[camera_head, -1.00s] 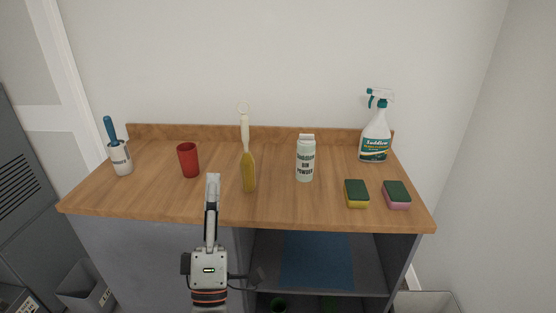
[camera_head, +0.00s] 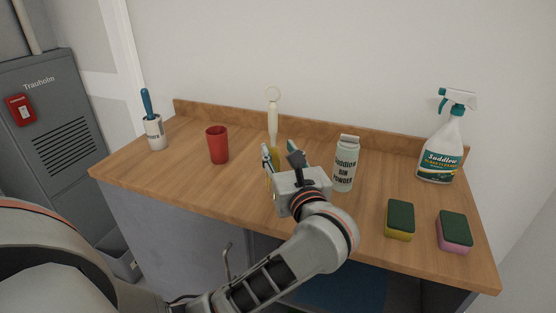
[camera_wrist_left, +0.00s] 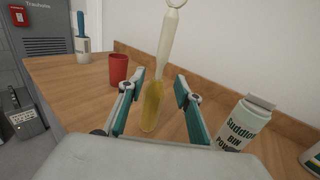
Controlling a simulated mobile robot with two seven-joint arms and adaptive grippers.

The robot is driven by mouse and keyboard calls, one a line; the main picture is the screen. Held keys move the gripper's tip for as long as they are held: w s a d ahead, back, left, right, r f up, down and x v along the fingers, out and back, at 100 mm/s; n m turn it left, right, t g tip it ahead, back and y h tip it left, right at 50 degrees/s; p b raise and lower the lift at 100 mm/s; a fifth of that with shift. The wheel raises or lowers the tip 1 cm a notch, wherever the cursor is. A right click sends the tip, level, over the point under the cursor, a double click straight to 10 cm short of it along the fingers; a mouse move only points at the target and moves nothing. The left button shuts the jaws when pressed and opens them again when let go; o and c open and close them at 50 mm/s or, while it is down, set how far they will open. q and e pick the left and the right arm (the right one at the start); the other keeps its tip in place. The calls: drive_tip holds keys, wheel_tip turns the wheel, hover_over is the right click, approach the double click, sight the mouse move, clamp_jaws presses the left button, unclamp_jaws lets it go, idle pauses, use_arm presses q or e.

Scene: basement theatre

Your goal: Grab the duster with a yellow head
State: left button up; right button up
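The duster (camera_head: 273,121) stands upright on the wooden counter, with its yellow head down and a pale handle ending in a ring at the top. In the head view my left gripper (camera_head: 278,151) is in front of its lower part and hides most of the yellow head. In the left wrist view the yellow head (camera_wrist_left: 152,105) shows between the two open fingers of my left gripper (camera_wrist_left: 158,88), with clear space on both sides. The fingers do not appear to touch it. My right gripper is not in view.
On the wooden counter (camera_head: 180,178), a red cup (camera_head: 218,145) stands left of the duster and a bin powder bottle (camera_head: 345,170) close on the right. Two sponges (camera_head: 400,219) (camera_head: 454,231), a spray bottle (camera_head: 441,152) and a white holder with a blue-handled tool (camera_head: 155,133) stand farther off.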

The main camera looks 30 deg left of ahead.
sight(274, 143)
use_arm(q)
drive_tip(key=x, duration=0.5)
drive_tip(key=shift+w+a+f, duration=0.1)
drive_tip(key=shift+w+a, duration=0.1)
drive_tip(key=shift+a, duration=0.1)
clamp_jaws()
